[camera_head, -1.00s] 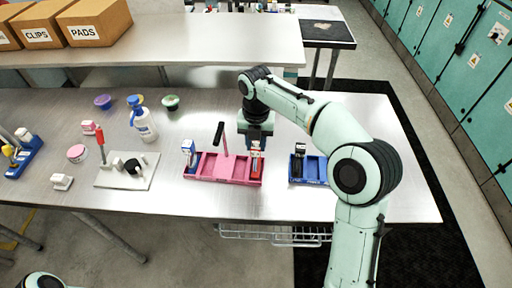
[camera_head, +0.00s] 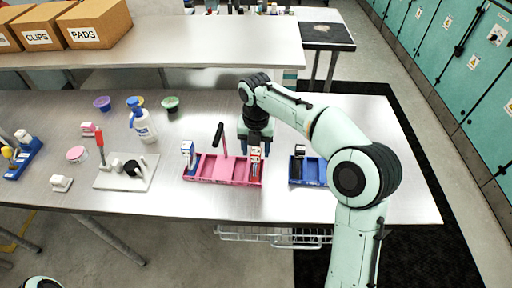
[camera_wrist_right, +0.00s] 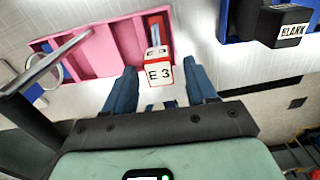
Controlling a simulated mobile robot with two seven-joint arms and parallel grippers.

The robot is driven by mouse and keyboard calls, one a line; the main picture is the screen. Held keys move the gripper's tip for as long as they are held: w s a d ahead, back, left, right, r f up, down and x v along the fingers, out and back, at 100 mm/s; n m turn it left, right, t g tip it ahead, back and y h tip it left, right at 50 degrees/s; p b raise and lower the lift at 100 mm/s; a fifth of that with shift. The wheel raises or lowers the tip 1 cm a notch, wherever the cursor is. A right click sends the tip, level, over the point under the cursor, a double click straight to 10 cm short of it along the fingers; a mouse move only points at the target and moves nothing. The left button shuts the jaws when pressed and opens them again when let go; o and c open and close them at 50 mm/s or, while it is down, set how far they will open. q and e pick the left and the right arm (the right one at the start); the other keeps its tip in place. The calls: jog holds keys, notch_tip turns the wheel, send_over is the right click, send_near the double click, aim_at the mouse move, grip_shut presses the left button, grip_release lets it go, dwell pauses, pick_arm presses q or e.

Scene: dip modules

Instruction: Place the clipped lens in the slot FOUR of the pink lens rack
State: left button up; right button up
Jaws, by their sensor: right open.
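The pink lens rack (camera_head: 222,170) stands on the table, with a tall dark-topped handle at its middle. A red and white clip marked "E 3" (camera_wrist_right: 159,71) stands in the rack's right end compartment; whether it holds a lens is hard to see. A blue and white clip (camera_head: 188,153) stands at the rack's left end, and a round clear lens (camera_wrist_right: 46,72) shows there in the wrist view. My right gripper (camera_wrist_right: 163,88) is open, its blue fingers on either side of the E 3 clip's near end. Contact is unclear. My left gripper is out of view.
A blue rack (camera_head: 309,171) with a black piece marked "BLANK" (camera_wrist_right: 291,26) stands right of the pink rack. The table's front right is clear.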

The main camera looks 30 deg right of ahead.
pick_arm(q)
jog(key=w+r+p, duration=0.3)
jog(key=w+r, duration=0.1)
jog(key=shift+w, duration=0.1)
pick_arm(e)
notch_tip(320, 180, up, 12)
dwell(0.3)
